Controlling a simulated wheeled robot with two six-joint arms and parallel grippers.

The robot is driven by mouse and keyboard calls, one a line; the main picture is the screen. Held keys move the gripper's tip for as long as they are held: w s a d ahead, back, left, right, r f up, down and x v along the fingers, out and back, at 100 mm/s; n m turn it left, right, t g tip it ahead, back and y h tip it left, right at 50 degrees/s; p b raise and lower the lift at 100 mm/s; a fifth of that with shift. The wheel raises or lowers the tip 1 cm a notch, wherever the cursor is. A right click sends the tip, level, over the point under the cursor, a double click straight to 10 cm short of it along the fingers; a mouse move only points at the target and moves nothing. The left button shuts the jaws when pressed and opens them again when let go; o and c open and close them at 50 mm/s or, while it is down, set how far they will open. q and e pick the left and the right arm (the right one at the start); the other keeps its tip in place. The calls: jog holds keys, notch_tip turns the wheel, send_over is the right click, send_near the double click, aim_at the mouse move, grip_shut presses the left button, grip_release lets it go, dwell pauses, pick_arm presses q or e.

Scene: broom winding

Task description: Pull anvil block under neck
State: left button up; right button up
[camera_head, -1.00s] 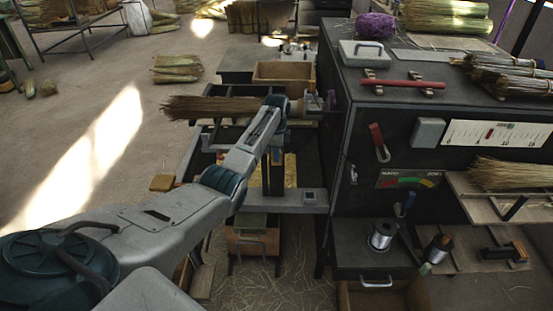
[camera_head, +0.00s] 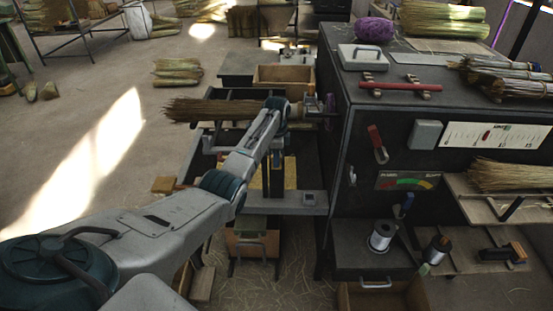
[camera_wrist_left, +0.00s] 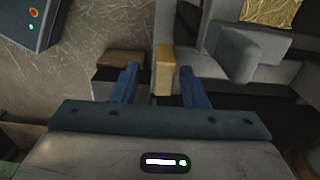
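A straw broom (camera_head: 205,109) lies level across the winding bench, its bristles to the left and its neck end by the dark cabinet. My left gripper (camera_head: 276,104) is at the neck end in the head view, where its fingers are hard to make out. In the left wrist view its two blue fingers (camera_wrist_left: 159,68) are apart. A tan block (camera_wrist_left: 163,71) shows between and beyond the fingertips, with no clear contact. A grey block (camera_wrist_left: 237,52) is to the right. I cannot tell which one is the anvil block. My right gripper is not in view.
A dark cabinet (camera_head: 338,190) stands close on the right, with a wire spool (camera_head: 381,237) on its lower ledge. A wooden tray (camera_head: 283,76) is behind the broom. Straw bundles (camera_head: 177,72) lie on the floor at the back left. Open floor is on the left.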

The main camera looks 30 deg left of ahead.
pick_arm(q)
notch_tip(320, 180, up, 9)
jog(key=b, duration=0.2)
jog(key=shift+b, duration=0.3)
jog(key=shift+s+r, duration=0.1)
jog(key=shift+r, duration=0.45)
